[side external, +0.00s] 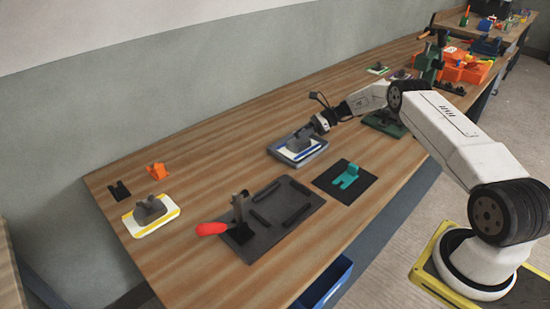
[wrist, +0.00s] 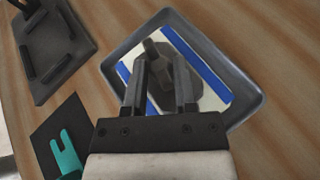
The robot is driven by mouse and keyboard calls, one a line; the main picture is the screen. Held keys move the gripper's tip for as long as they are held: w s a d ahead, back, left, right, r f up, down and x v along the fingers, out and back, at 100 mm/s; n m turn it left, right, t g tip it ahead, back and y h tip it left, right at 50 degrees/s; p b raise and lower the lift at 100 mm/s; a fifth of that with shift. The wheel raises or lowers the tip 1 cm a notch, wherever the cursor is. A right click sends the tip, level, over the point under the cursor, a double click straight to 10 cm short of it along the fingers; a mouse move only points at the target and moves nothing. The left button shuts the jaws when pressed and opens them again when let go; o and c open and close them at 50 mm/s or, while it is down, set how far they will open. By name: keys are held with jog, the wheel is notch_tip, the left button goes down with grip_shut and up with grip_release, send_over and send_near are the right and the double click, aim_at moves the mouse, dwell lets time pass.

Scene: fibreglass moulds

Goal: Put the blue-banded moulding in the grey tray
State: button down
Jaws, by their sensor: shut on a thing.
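The blue-banded moulding (side external: 299,146) is a white plate with blue stripes and a grey raised block in its middle. It lies within the grey tray (side external: 316,153), inside the rim. In the wrist view the moulding (wrist: 215,78) sits at an angle inside the tray (wrist: 251,88). My gripper (side external: 309,132) is at the grey block, with its two fingers (wrist: 165,80) closed on it. The near part of the moulding is hidden behind the fingers and gripper body in the wrist view.
A yellow-banded moulding (side external: 165,216) lies at the left, near an orange part (side external: 157,171). A dark fixture plate (side external: 290,225) with a red-handled clamp (side external: 212,228) stands in front. A teal part (side external: 346,176) lies on a black mat. Bare wood surrounds the tray's left side.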

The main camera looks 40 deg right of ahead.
jog(key=shift+c, duration=2)
grip_release()
jog(key=v, duration=1.2)
jog(key=shift+a, duration=0.1)
